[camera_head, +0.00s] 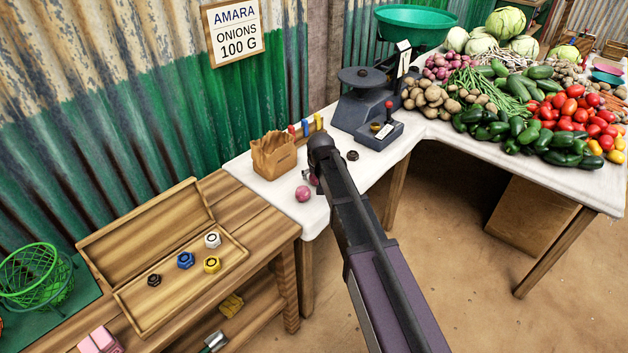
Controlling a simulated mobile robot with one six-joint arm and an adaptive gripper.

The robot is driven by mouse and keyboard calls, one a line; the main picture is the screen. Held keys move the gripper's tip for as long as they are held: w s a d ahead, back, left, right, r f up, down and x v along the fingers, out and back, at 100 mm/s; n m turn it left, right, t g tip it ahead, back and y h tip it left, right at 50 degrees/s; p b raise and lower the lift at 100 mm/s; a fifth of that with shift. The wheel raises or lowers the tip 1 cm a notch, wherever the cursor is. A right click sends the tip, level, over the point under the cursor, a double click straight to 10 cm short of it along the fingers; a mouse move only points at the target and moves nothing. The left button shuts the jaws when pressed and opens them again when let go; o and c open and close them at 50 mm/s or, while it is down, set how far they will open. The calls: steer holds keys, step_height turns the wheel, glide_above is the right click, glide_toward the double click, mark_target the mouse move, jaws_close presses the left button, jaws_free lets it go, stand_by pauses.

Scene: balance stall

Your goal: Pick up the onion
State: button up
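A round pink-purple onion (303,193) lies on the white cloth of the table (262,172), near its front edge.
A brown paper bag (273,156) stands left of my arm's end. A dark balance (365,108) and a small dark device (381,130) stand behind it. An open wooden box (130,299) with several weights is at lower left. Vegetables fill the right table.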

stand_by(0.4)
steer(key=c, duration=1.1)
steer(key=shift+o, duration=0.2)
steer(key=shift+r, duration=0.15)
step_height(320, 180, up, 4)
steer(key=p, duration=0.3)
steer(key=shift+f+p, duration=0.25)
steer(key=shift+p, duration=0.15)
steer(key=s+d+r+p, duration=0.1)
steer(key=s+d, duration=0.9)
steer(key=d, duration=0.2)
steer(key=shift+d+r, duration=0.15)
steer(key=shift+d, duration=0.1)
